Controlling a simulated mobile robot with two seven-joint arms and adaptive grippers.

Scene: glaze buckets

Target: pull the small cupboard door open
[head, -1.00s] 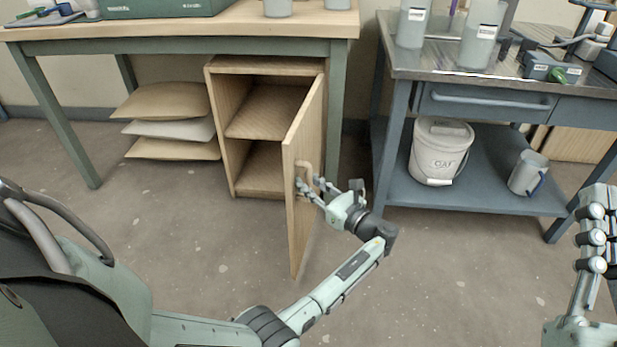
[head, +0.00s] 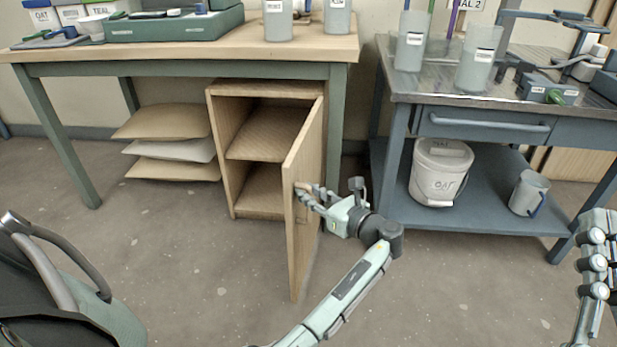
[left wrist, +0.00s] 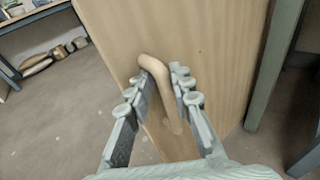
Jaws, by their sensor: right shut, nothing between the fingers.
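The small wooden cupboard (head: 225,130) stands under the table, with its door (head: 303,225) swung wide open towards me. Two bare shelf spaces show inside. The curved wooden handle (left wrist: 172,100) on the door's outer face shows in the left wrist view. My left gripper (head: 306,194) is at the handle; in the left wrist view its fingers (left wrist: 160,88) are spread apart on either side of it, with a visible gap. In the head view the fingers mostly hide the handle. My right gripper (head: 594,264) is shut and empty at the right edge, away from the cupboard.
A wooden-topped table (head: 180,50) with green legs is above the cupboard. Stacked sacks (head: 165,148) lie left of it. A blue-grey bench (head: 480,125) stands to the right, with a white bucket (head: 440,170) and a jug (head: 528,195) on its lower shelf.

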